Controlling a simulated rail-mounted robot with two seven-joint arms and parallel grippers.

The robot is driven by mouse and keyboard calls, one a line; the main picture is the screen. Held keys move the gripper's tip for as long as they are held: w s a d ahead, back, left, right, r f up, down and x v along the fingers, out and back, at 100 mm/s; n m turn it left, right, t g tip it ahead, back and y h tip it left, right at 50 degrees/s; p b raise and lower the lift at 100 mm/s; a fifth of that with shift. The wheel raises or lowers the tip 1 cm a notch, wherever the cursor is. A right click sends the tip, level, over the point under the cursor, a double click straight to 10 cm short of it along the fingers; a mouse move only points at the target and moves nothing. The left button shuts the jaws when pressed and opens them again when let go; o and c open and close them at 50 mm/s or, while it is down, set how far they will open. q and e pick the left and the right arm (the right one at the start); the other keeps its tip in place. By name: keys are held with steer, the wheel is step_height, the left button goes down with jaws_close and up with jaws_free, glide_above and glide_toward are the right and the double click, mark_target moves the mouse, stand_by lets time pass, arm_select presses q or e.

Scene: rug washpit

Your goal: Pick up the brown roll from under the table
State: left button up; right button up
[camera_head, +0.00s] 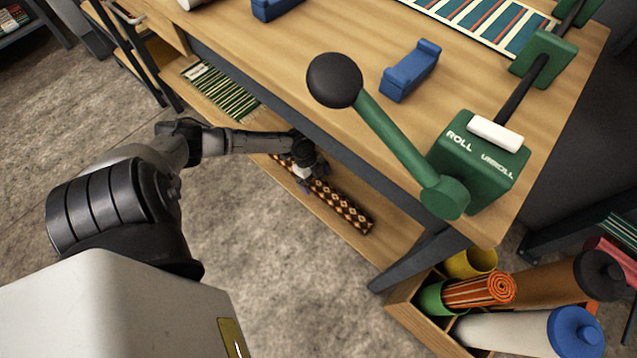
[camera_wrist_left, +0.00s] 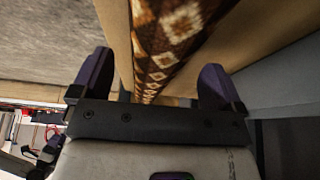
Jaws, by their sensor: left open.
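The brown roll (camera_head: 345,208), with a cream diamond pattern, lies on the wooden shelf (camera_head: 395,232) under the table (camera_head: 300,70). My left gripper (camera_head: 313,178) reaches in under the tabletop, at the roll, and hides part of it. In the left wrist view, the open fingers (camera_wrist_left: 155,82) stand on either side of the brown roll (camera_wrist_left: 165,38), which runs between them. I cannot tell whether they touch it. My right gripper is not in view.
A green striped textile (camera_head: 222,92) lies on the same shelf, farther left. The table's edge overhangs my left arm. A green lever device (camera_head: 478,160) and a blue block (camera_head: 410,70) stand on top. A wooden crate of rolls (camera_head: 415,318) stands at the lower right.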

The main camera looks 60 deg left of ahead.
arm_select(q)
steer(key=b+x, duration=0.1)
steer(key=x, duration=0.1)
steer(key=shift+d+f, duration=0.2)
steer(key=shift+f, duration=0.15)
steer(key=shift+a+r, duration=0.1)
steer(key=c, duration=1.3)
